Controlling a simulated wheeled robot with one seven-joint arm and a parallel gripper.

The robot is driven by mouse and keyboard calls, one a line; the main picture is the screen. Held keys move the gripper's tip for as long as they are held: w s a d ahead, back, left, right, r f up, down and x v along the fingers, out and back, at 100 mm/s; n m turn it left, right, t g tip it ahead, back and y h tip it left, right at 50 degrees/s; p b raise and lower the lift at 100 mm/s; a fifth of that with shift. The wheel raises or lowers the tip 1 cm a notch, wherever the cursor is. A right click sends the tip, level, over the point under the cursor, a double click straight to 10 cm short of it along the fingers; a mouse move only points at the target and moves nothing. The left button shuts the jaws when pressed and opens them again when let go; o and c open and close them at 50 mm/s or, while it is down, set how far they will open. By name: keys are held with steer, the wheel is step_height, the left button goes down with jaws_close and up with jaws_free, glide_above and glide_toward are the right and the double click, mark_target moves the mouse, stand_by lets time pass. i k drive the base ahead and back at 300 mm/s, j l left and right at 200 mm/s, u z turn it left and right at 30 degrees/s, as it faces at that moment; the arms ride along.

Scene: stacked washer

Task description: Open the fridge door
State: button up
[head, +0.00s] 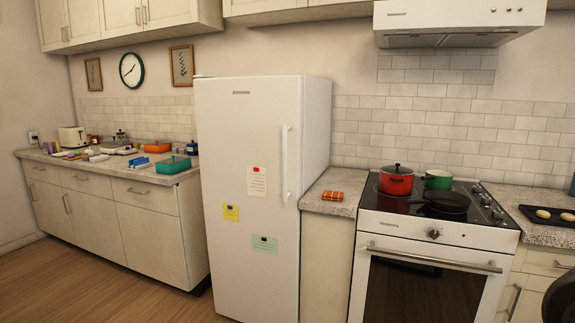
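The white fridge (230,150) stands upright in the middle of the head view, between two runs of counter. Its door is shut, with no gap visible along its edges. A long vertical white handle (286,163) is on the right side of the door front. Several paper notes held by magnets are on the door, including a white note (257,182), a yellow note (231,212) and a green note (264,244). My gripper is not in view, and nothing is seen touching the handle.
A cluttered counter (150,180) is on the left. The wooden floor (90,285) at front left is clear. A dark rounded shape cuts into the lower right edge.

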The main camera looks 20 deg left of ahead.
mark_target(249, 128)
steer(key=i+j+u, duration=0.1)
steer(key=i+j, duration=0.15)
steer(key=i, duration=0.3)
steer(key=i+j+u, duration=0.1)
steer(key=i, duration=0.45)
steer(key=i+j, duration=0.2)
steer(key=j, duration=0.2)
steer(key=i+j+u, duration=0.1)
steer(key=j, duration=0.3)
steer(key=i+j+u, duration=0.1)
steer(key=i+j, duration=0.15)
steer(key=j, duration=0.1)
